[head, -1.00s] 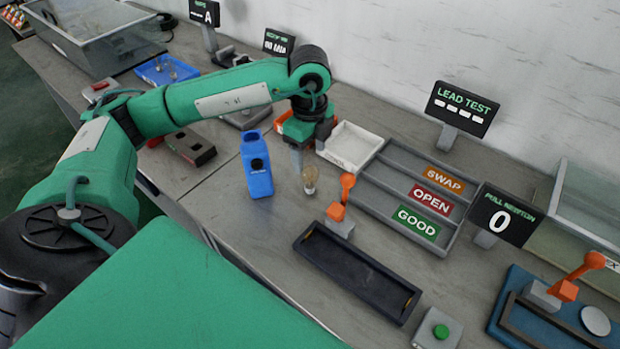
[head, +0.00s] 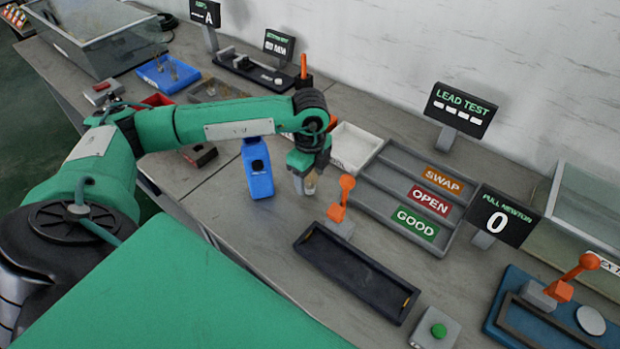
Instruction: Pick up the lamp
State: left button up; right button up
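The lamp (head: 310,186), a small clear bulb with a tan tint, stands on the grey bench right of the blue bottle-shaped object. It is partly hidden by my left gripper (head: 303,182). The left gripper points down at the lamp, with a grey finger just left of it in the picture. The fingers overlap the lamp in this view, and I cannot tell whether they touch or grip it. My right gripper is not in view.
An orange-handled lever (head: 341,205) rises close on the right, beside a black tray (head: 355,272). A white bin (head: 355,147) and a grey sorting rack (head: 397,163) lie behind.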

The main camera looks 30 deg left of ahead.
pick_arm(q)
jog(key=c, duration=0.8)
jog(key=shift+r, duration=0.1)
